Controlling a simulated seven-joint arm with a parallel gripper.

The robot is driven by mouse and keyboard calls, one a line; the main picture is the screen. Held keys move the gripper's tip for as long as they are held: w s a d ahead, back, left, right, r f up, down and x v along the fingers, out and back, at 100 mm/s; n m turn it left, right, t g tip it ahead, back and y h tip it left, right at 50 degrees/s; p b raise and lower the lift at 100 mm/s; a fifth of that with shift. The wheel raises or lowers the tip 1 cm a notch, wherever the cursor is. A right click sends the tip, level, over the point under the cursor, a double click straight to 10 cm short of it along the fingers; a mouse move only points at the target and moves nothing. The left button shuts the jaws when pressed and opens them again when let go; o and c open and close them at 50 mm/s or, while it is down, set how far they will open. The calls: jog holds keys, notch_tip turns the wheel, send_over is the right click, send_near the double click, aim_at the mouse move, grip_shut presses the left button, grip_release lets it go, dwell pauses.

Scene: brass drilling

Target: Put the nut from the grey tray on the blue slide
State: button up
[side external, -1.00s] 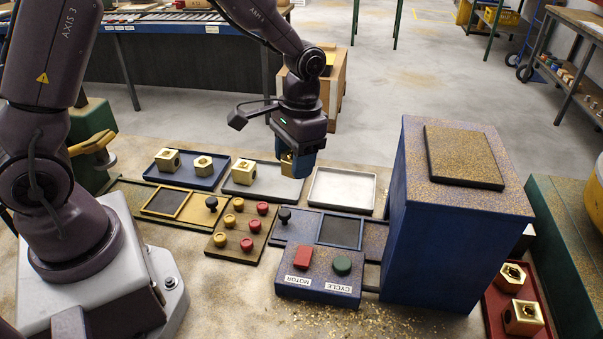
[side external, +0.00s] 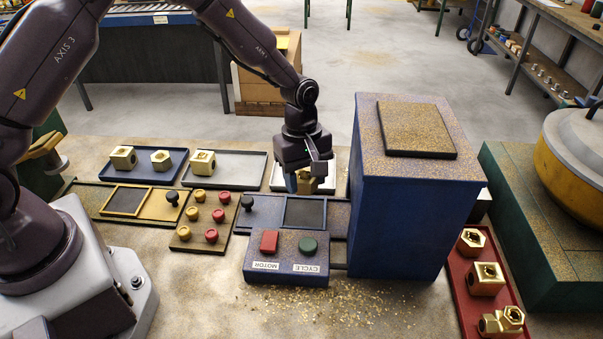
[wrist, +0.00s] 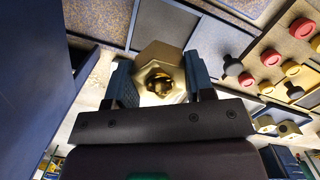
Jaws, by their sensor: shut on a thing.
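In the wrist view the nut (wrist: 160,78) sits between my blue fingers. The blue slide (side external: 266,217) lies just nearer the camera, with a dark square recess (side external: 305,213) that looks empty. In the wrist view this recess (wrist: 160,27) shows just beyond the nut. The grey tray (side external: 243,168) holds one brass nut (side external: 202,162) at its left end.
A tall blue cabinet (side external: 405,220) stands right of the slide. The button box (side external: 287,262) sits in front. A knob board (side external: 205,230) and yellow slide (side external: 150,203) lie left. A blue tray (side external: 178,170) and red tray (side external: 466,300) hold brass parts.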

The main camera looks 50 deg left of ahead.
aim_at(303, 214)
jog(key=shift+f, duration=3.05)
jog(key=shift+f, duration=0.55)
jog(key=o, duration=1.1)
jog(key=shift+o, duration=0.8)
jog(key=shift+s+f, duration=0.1)
jog(key=shift+s, duration=0.05)
jog(key=shift+a, duration=0.1)
jog(key=r, duration=0.4)
jog(key=a+r, duration=0.1)
jog(key=r, duration=0.8)
jog(key=shift+w+a, duration=0.15)
jog(key=shift+w, duration=0.25)
